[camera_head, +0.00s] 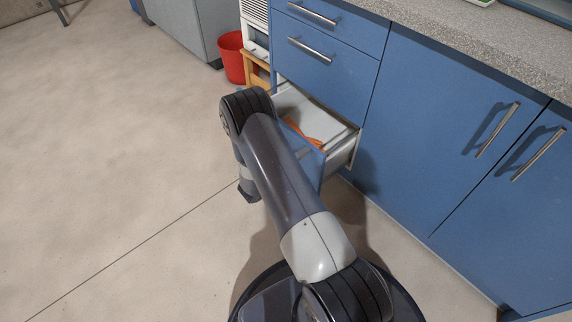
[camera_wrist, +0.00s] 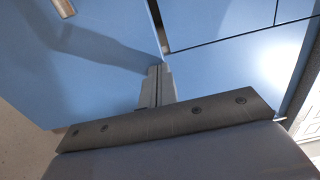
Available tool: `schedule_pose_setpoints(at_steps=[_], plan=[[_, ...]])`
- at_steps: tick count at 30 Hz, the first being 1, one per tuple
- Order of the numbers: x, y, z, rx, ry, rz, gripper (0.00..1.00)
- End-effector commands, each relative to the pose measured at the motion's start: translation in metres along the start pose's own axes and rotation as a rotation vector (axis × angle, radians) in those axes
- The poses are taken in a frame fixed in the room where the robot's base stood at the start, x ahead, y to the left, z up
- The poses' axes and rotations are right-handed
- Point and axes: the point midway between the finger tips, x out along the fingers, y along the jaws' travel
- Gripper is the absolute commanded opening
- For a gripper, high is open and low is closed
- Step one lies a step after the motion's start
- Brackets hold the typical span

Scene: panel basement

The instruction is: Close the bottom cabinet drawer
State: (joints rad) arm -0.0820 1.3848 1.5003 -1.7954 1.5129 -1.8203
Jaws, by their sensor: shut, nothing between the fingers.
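The bottom cabinet drawer (camera_head: 345,153) stands pulled out below two closed drawers in the head view. Its pale side wall and part of its blue front show; my arm hides the rest of the front. An orange item (camera_head: 303,127) and white sheets lie inside it. My gripper (camera_head: 248,192) hangs beyond my arm's elbow, left of the drawer front. In the wrist view my gripper (camera_wrist: 158,74) is shut and empty, with its fingertips pointing at blue panels. Whether they touch a panel I cannot tell.
Blue cabinet doors (camera_head: 425,115) with bar handles stand closed on the right under a speckled countertop (camera_head: 500,42). A red bin (camera_head: 231,58) and a wooden stool-like piece (camera_head: 257,70) stand behind the drawer. The pale floor (camera_head: 100,150) on the left is clear.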

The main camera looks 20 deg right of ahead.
Motion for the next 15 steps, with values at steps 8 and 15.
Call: schedule_pose_setpoints(at_steps=[8, 15], plan=[[0.077, 0.002, -0.002, 0.002, 0.006, -0.001, 0.0], [0.123, 0.001, -0.001, 0.002, 0.003, -0.001, 0.0]])
